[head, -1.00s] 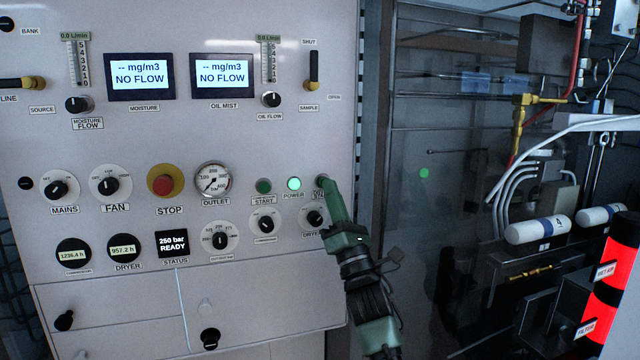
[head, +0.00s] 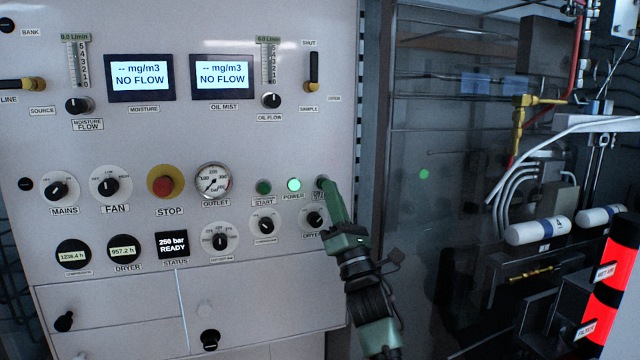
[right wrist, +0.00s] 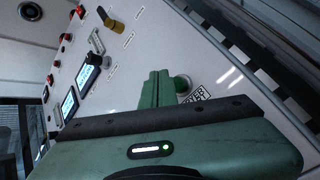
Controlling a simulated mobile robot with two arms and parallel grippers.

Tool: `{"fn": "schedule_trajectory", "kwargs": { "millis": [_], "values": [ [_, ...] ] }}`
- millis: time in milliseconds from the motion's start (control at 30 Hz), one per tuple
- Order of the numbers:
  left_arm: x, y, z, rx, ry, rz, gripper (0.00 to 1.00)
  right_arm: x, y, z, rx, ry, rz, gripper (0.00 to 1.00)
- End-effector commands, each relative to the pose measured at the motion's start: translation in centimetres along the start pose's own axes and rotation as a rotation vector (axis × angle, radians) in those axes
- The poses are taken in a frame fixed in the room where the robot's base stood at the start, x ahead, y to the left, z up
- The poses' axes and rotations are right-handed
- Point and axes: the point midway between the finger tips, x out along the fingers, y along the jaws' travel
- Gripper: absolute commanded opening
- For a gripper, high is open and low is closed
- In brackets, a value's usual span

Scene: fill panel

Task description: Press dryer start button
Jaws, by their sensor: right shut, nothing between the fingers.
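My right gripper (head: 324,184) is green and shut, with nothing between its fingers. In the head view its tips are at the panel's right edge, right of the lit green POWER lamp (head: 294,184), and cover most of the spot there. In the right wrist view the closed fingers (right wrist: 157,78) reach to the panel just beside a round green button (right wrist: 183,85) in a grey ring. A label (right wrist: 195,97) sits by that button. The fingers partly hide the button, and I cannot tell whether they touch it. My left gripper is out of view.
The panel also carries the dark green START button (head: 263,187), the red STOP button (head: 166,183), the outlet gauge (head: 213,182) and the dryer knob (head: 315,218) close below my gripper. The status display (head: 172,244) reads 250 bar READY.

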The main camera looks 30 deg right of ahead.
Motion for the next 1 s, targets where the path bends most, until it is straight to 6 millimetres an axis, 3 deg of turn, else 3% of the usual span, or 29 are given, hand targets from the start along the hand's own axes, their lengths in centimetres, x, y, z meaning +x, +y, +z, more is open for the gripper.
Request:
{"fn": "schedule_trajectory", "kwargs": {
  "millis": [700, 1000],
  "values": [
    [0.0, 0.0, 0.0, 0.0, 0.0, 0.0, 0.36, 0.0, 0.0, 0.0, 0.0, 0.0, 0.0, 0.0],
    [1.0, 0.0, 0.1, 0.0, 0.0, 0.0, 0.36, 0.4, -0.7, -0.6, 0.0, -0.001, 0.0, 0.0]
  ]
}}
